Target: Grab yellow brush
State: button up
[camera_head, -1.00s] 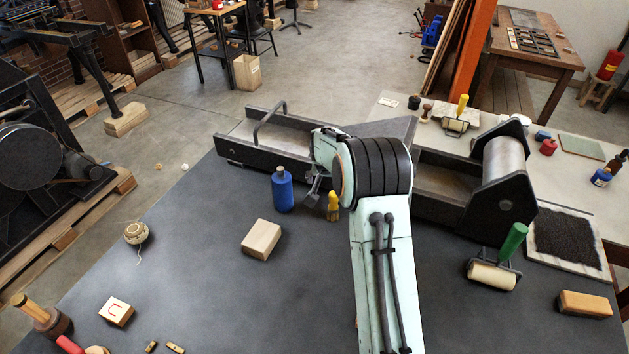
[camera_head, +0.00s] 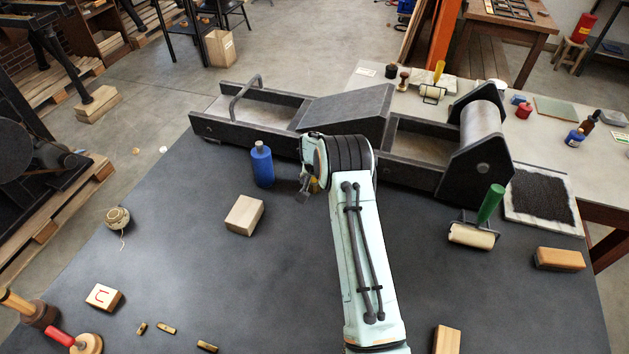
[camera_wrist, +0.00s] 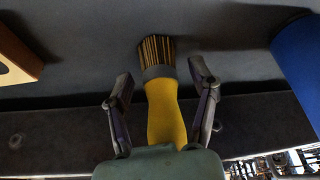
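The yellow brush (camera_wrist: 165,110) is in the middle of the wrist view, with its dark-banded bristles toward the top. In the head view only a bit of the yellow brush (camera_head: 314,186) shows behind my arm, near the blue bottle (camera_head: 262,165). My gripper (camera_wrist: 160,72) is open, with one finger on each side of the brush and a visible gap on both sides. In the head view my gripper (camera_head: 306,189) is partly hidden by my wrist. The lower end of the handle is hidden by the gripper's body in the wrist view.
The blue bottle also shows in the wrist view (camera_wrist: 298,62). A wooden block (camera_head: 244,215) lies left of my arm. The long dark press (camera_head: 415,185) stands behind. A green-handled roller (camera_head: 474,236) lies to the right.

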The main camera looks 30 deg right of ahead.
grip_shut()
